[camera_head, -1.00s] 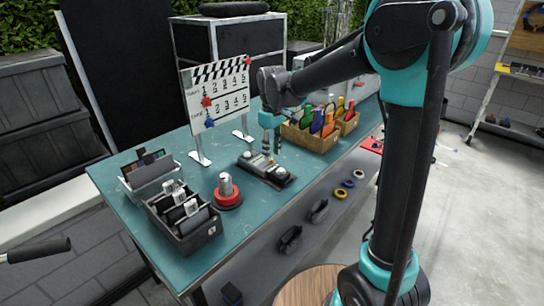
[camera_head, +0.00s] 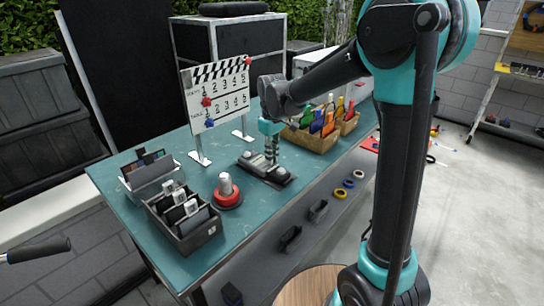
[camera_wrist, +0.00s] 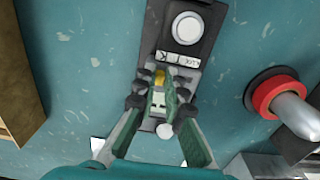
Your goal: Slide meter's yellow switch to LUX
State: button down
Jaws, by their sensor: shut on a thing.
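The meter (camera_head: 266,166) is a dark grey device with pale round parts, lying on the teal table near its middle. In the wrist view the meter (camera_wrist: 186,30) shows a white round disc and white labels with letters. Its small yellow switch (camera_wrist: 160,78) shows just past my fingertips. My gripper (camera_head: 271,156) points down onto the meter. The fingers hide part of the switch and the meter's middle.
A red-based round piece (camera_head: 227,192) stands left of the meter. A grey bin (camera_head: 184,230) with cards is at the table's front left. A clapperboard (camera_head: 217,100) stands behind.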

aim_at(264, 168)
jog(key=s+a, duration=0.2)
jog(key=s, duration=0.1)
jog(key=shift+s+a, duration=0.1)
jog(key=shift+a, duration=0.15)
jog(key=c, duration=1.6)
grip_release()
notch_tip(264, 168, up, 12)
